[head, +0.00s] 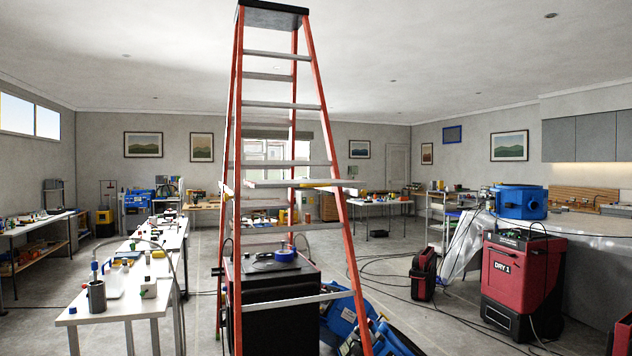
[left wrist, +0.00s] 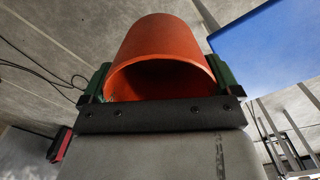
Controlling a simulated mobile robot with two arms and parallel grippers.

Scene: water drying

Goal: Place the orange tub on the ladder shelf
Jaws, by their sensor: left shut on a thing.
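The orange tub (left wrist: 165,42) shows large in the left wrist view, with its open, dark mouth turned towards the camera. My left gripper (left wrist: 162,80) is shut on it, with one dark green finger on each side of the tub. Neither the tub nor my left gripper can be made out in the head view. The orange stepladder (head: 347,235) stands upright in the middle of the head view. The ladder shelf (head: 280,184), a flat pale board with yellow bits near its ends, lies across it at mid height and looks bare. My right gripper is in neither view.
A dark machine (head: 270,282) with a blue knob stands behind the ladder's lower part, beside blue equipment (head: 345,318). A cluttered white bench (head: 118,308) runs along the left. A red dryer (head: 520,280) stands right. Cables (head: 440,312) cross the floor between.

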